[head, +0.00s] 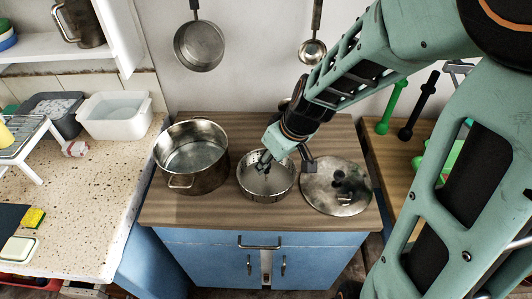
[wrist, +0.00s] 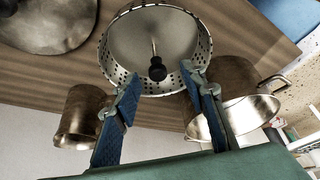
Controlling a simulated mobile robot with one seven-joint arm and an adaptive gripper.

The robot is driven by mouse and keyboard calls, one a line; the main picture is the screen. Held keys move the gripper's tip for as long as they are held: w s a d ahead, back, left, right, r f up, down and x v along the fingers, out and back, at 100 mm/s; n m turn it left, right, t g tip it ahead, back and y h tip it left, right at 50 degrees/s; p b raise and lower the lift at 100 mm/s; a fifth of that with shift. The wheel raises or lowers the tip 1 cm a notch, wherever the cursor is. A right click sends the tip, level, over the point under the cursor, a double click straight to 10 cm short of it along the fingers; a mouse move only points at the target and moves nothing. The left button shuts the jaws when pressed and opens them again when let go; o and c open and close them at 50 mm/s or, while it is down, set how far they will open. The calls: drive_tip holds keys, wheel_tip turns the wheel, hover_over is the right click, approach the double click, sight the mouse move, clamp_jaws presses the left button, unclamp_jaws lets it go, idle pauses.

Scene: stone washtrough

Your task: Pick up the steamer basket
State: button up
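The steamer basket (head: 262,193) is a round metal bowl with perforated walls, upright on the wooden counter top between the pot and the lid. In the wrist view the basket (wrist: 115,62) shows a central post with a black knob (wrist: 157,70). My gripper (head: 286,168) is over the basket's right side in the head view. In the wrist view my gripper (wrist: 161,75) is open, its fingers well apart, with the knob seen between the tips. Nothing is held. I cannot tell whether a finger touches the rim.
A large metal pot (head: 190,178) stands close on the left. A round lid (head: 325,195) lies close on the right. A metal vessel (wrist: 82,118) stands behind, mostly hidden by my arm in the head view. Pans (head: 198,48) hang on the wall.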

sight(266, 177)
drive_tip(key=b+x, duration=0.1)
drive_tip(key=x, duration=0.2)
drive_tip(key=b+x, duration=0.1)
drive_tip(key=x, duration=0.1)
drive_tip(key=shift+w+r+b, duration=0.15)
drive_tip(key=shift+w+b, duration=0.1)
drive_tip(key=shift+b, duration=0.1)
drive_tip(key=shift+d, duration=0.1)
drive_tip(key=shift+r, duration=0.1)
clamp_jaws()
